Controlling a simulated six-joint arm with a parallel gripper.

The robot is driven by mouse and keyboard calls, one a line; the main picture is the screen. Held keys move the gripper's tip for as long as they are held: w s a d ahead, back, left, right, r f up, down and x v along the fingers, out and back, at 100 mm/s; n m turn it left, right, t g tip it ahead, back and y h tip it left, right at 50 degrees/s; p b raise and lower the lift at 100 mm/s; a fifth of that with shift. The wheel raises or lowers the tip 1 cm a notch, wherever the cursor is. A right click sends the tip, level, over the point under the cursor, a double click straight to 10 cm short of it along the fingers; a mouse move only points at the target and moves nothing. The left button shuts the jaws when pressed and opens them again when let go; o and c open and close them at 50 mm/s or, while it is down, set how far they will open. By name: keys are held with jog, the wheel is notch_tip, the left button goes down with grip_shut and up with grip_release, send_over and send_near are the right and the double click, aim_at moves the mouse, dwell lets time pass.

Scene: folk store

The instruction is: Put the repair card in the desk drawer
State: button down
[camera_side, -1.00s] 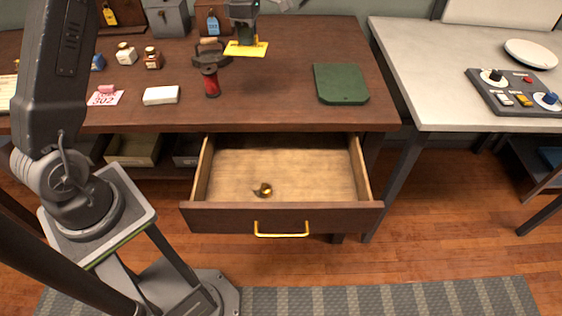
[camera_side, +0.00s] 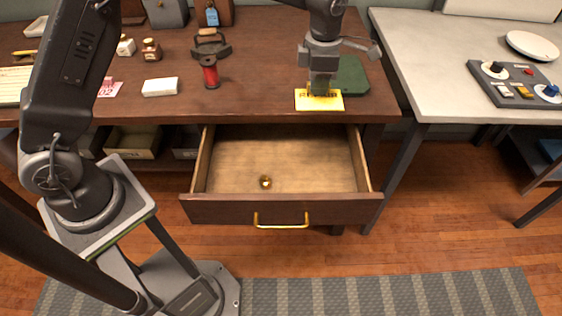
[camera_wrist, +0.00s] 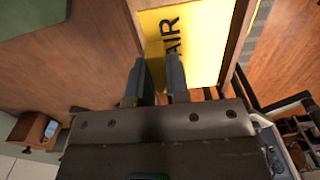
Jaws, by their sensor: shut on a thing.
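The yellow repair card (camera_side: 319,104) hangs from my gripper (camera_side: 320,90), its lettering partly readable in the side view. My gripper is shut on the card's upper edge, above the front edge of the brown desk near the green mat. In the wrist view the card (camera_wrist: 200,40) lies beyond the two fingers of my gripper (camera_wrist: 158,75). The desk drawer (camera_side: 287,212) is pulled open below and in front of the card. A small brass-coloured round thing (camera_side: 265,182) lies on its floor.
A green mat (camera_side: 352,76) lies behind my gripper. A red spool-like item (camera_side: 210,72), a white block (camera_side: 160,87) and small jars (camera_side: 151,49) stand on the desk to the left. Most of the drawer floor (camera_side: 310,165) is bare.

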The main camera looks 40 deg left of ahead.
aim_at(309, 165)
notch_tip(309, 165, down, 26)
jog(key=shift+f, duration=0.2)
dwell(0.4)
jog(key=c, duration=1.1)
grip_release()
jog(key=shift+f, duration=0.1)
notch_tip(309, 165, up, 12)
jog(key=shift+r, duration=0.2)
